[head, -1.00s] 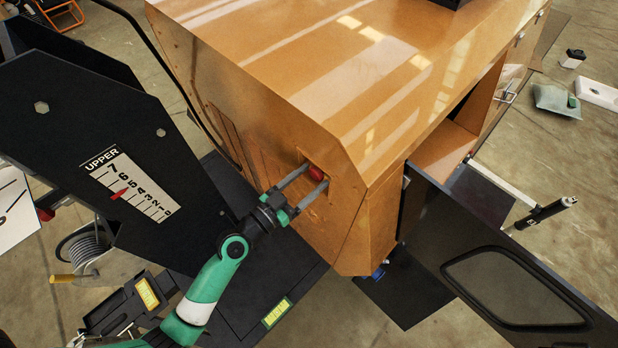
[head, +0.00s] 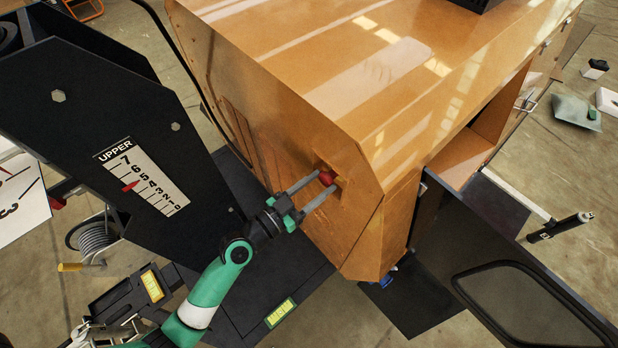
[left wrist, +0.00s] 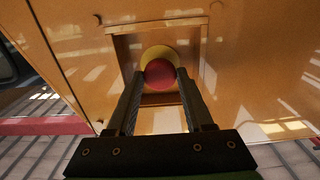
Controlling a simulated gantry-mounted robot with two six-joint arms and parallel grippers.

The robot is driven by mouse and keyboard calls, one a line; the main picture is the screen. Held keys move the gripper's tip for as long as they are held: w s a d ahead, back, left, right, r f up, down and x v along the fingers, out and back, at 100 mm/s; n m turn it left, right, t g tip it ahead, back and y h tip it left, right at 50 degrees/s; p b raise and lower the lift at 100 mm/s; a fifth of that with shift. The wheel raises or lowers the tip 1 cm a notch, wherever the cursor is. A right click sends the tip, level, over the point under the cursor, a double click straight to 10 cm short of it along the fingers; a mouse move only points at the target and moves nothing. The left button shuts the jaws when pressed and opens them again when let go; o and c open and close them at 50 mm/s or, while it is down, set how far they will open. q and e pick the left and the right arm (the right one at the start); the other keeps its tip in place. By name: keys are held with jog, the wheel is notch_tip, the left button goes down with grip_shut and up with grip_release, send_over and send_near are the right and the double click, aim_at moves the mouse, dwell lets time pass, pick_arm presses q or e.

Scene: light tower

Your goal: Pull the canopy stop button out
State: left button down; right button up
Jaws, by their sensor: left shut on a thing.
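The red canopy stop button (head: 326,178) sits in a square recess in the end wall of the orange canopy (head: 290,110). In the left wrist view the red button (left wrist: 160,73) shows in front of a yellow disc (left wrist: 158,54) inside the recess. My left gripper (head: 326,182) comes in from the left, with its two grey fingers at either side of the button. It is shut on the button, one finger at each side in the left wrist view (left wrist: 159,78). My right gripper is not in view.
A black panel with an UPPER scale (head: 145,178) stands left of the canopy. An open dark door (head: 440,235) with a window is at the lower right. A cable reel (head: 95,235) stands at the left.

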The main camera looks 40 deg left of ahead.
pick_arm(q)
jog(key=shift+r, duration=0.1)
jog(key=shift+c, duration=1.6)
grip_release()
jog(key=shift+s, duration=0.3)
jog(key=shift+o, duration=0.2)
jog(key=shift+w, duration=0.1)
jog(key=s+a+b, duration=0.1)
jog(key=s+b, duration=0.2)
jog(key=s, duration=0.8)
jog(key=shift+s+a, duration=0.25)
